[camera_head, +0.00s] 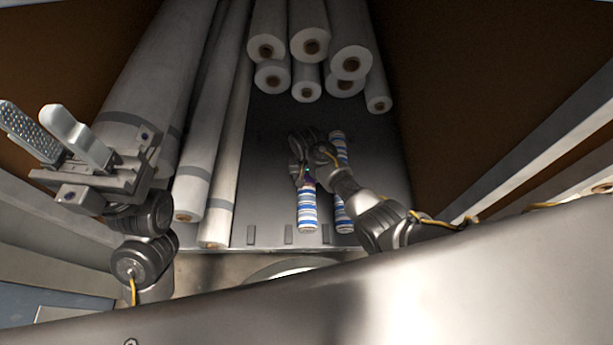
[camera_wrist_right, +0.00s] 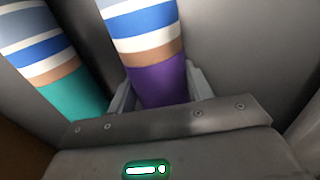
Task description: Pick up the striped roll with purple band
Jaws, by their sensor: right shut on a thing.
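The striped roll with purple band (camera_head: 307,212) has white, blue and tan stripes and extends toward the front edge of the grey surface. Its purple end (camera_wrist_right: 158,84) sits between the fingers of my right gripper (camera_head: 305,180), which is shut on it. I cannot tell whether the roll is clear of the surface. A similar roll with a teal band (camera_wrist_right: 75,95) lies beside it, apart from the fingers; in the head view this second roll (camera_head: 341,214) is partly hidden by my right arm. My left gripper (camera_head: 48,130) is open and empty at the far left.
Several white rolls with brown cores (camera_head: 310,45) are stacked at the back of the grey surface (camera_head: 265,145). Long pale rolls (camera_head: 200,170) lie along its left side. Small upright tabs (camera_head: 289,234) line its front edge. Bare surface shows left of the held roll.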

